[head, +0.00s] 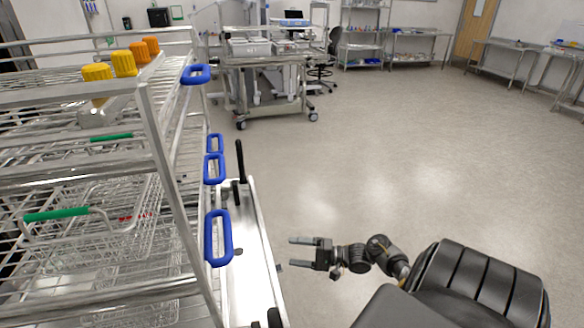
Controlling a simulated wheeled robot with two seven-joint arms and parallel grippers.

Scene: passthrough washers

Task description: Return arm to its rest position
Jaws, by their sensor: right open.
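My right gripper (302,253) is in the lower middle of the head view. Its two fingers point left and stand apart, with nothing between them. It is over the floor, to the right of the metal rack's side and its blue handles. My right arm bends back from it to the lower right corner. My left gripper does not show in this view.
A metal rack (160,140) with wire baskets (80,248), blue handles (218,238) and yellow and orange knobs (97,72) fills the left side. A wheeled steel cart (262,62) stands behind. Open floor (400,150) lies to the right, with shelves (362,35) and tables (500,52) far back.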

